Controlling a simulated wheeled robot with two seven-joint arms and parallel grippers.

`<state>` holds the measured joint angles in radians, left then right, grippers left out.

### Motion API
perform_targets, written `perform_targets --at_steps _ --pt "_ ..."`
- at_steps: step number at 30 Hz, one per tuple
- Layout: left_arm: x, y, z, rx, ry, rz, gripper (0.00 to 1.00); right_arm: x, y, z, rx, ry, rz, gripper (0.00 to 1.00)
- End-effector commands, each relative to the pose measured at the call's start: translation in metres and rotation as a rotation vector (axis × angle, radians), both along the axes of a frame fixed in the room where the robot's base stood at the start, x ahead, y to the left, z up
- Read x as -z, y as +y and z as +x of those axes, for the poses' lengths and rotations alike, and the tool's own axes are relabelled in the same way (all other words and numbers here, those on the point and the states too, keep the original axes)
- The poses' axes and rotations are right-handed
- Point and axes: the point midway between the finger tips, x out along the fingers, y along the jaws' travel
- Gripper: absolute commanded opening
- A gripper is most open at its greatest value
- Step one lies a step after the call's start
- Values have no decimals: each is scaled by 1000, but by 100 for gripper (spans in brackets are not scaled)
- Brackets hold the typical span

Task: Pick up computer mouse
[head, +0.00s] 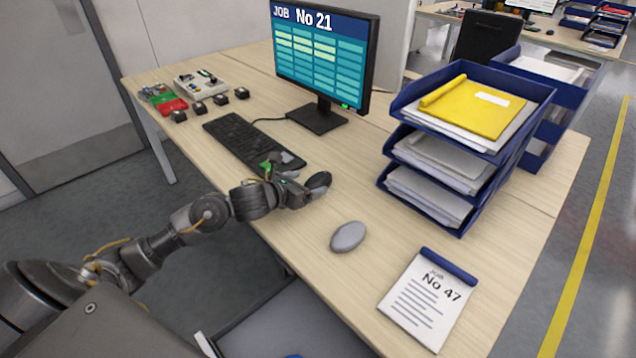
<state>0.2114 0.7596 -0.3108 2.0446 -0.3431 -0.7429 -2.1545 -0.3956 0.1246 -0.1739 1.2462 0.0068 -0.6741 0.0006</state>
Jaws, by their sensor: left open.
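The computer mouse (348,237) is a grey oval lying on the wooden desk, near its front edge. It stands between the keyboard and the notepad. My left gripper (306,172) reaches in from the left over the desk, beside the right end of the keyboard. It is open and apart from the mouse, up and to the left of it in the picture. Nothing hides the mouse. My right gripper is not in view.
A black keyboard (252,144) lies left of a monitor (322,60). A blue tray stack (460,140) with papers and a yellow folder stands right. A notepad (427,302) lies in front. Small black blocks (200,107) and a controller box (201,84) sit far left. Desk around the mouse is clear.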

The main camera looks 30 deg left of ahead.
Motion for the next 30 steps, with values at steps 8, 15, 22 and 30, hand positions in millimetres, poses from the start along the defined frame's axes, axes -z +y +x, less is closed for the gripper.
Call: perform_targets --at_steps 8,15,22,30 --pt "15 -10 29 -2 0 -6 79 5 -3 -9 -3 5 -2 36" --pt "23 -13 45 -1 0 -1 79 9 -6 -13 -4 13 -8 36" --pt "23 -13 45 -1 0 0 72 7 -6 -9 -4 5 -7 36" --pt "23 -12 44 -1 0 0 37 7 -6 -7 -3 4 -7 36"
